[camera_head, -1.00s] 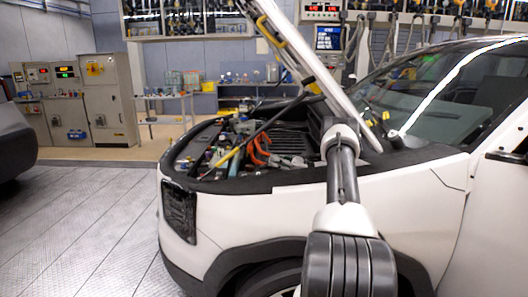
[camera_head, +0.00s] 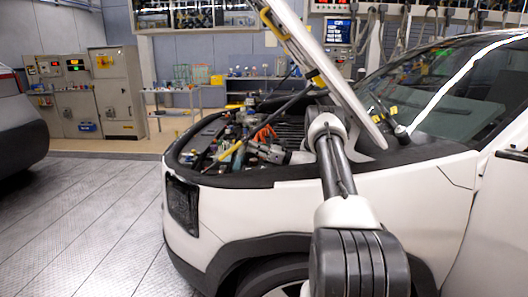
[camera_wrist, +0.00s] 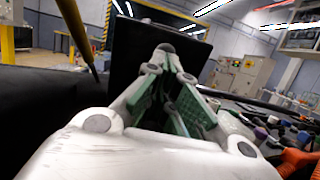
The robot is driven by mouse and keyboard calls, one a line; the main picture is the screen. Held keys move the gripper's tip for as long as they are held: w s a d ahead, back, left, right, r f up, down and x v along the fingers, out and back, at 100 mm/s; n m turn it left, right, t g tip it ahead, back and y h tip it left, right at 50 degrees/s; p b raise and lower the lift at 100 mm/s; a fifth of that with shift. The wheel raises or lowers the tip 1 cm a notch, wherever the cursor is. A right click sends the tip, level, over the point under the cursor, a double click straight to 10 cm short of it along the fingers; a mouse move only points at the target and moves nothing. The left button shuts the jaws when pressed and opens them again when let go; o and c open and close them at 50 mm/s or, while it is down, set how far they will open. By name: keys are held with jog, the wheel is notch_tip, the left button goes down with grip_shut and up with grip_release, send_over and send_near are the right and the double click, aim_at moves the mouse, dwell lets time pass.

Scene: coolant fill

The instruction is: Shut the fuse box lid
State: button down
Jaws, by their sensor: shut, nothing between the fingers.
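My gripper (camera_wrist: 167,50) is shut and empty, its two fingers meeting at the tip in the wrist view. A dark upright panel (camera_wrist: 128,52) stands just beyond the fingertips; it looks like the raised fuse box lid. I cannot tell whether the fingertips touch it. In the head view my gripper (camera_head: 256,151) reaches left over the engine bay, low among the parts. The fuse box and its lid cannot be made out clearly in the head view.
The white car's hood (camera_head: 325,70) is raised over the bay, with a prop rod (camera_wrist: 76,32) close by on the left in the wrist view. Orange cables (camera_wrist: 300,160) and several engine parts lie at the right. The front fender (camera_head: 330,205) borders the bay.

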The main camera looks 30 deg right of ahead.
jog(key=shift+w+a+r, duration=0.15)
jog(key=shift+w+a, duration=0.2)
jog(key=shift+a, duration=0.1)
jog(key=shift+a+r, duration=0.1)
